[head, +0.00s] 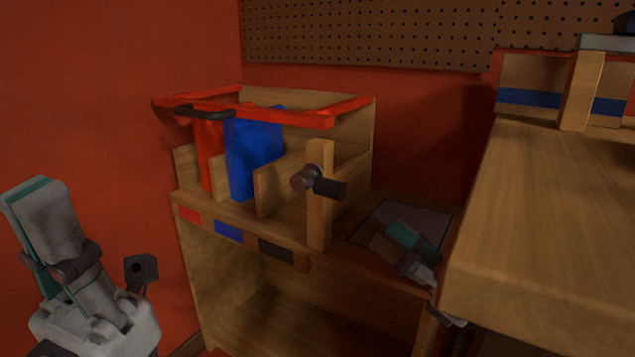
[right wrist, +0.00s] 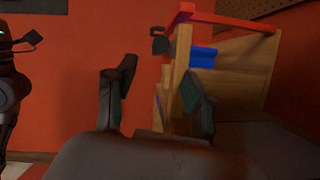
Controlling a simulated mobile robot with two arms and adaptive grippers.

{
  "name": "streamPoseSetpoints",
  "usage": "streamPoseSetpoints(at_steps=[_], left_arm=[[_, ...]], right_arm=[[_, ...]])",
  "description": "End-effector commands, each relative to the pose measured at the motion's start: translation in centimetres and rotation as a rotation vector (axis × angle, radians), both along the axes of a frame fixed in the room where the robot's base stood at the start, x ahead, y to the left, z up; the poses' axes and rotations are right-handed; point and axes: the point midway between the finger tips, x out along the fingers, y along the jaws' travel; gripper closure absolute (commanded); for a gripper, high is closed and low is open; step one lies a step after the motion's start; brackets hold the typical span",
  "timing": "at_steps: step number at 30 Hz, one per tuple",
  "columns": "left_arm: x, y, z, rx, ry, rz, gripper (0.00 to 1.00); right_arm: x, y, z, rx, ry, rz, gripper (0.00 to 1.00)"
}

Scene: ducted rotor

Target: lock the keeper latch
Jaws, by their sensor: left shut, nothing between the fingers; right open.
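The keeper latch (head: 328,186) is a dark round pivot with a short dark handle on a wooden post (head: 319,225). Its handle points right in the head view, below the red keeper bar (head: 285,115), which lies across the top of the holder. The latch also shows as a dark knob (right wrist: 160,45) in the right wrist view, beside the post's upper end. My right gripper (head: 407,243) is open and empty, low and right of the post, apart from the latch. My left gripper (head: 38,205) is shut and empty at the far left, away from the holder.
The wooden holder has dividers with a red piece (head: 207,150) and a blue piece (head: 254,155) standing in it. A dark handle (head: 200,112) is on the bar's left. A wooden worktop (head: 560,220) bounds the right side. A grey pad (head: 408,216) lies behind my right gripper.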

Motion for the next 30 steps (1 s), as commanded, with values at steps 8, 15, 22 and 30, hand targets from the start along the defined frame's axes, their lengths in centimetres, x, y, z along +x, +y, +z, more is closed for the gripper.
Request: streamPoseSetpoints(at_steps=[8, 15, 22, 30], left_arm=[[0.4, 0.0, -0.3, -0.001, 0.021, 0.0, 1.0], [0.2, 0.0, -0.3, 0.0, 0.008, 0.0, 1.0], [0.0, -0.1, 0.0, 0.003, -0.005, 0.001, 1.0], [0.0, -0.1, 0.1, 0.003, -0.002, 0.001, 1.0]], right_arm=[[3.4, 4.4, 2.5, 0.005, -0.005, 0.003, 0.46], [5.8, 7.4, 3.8, 0.003, -0.003, 0.001, 0.46], [6.8, 8.7, 4.5, 0.0, -0.002, 0.0, 0.46], [6.9, 8.7, 4.5, 0.0, 0.0, 0.001, 0.46]])
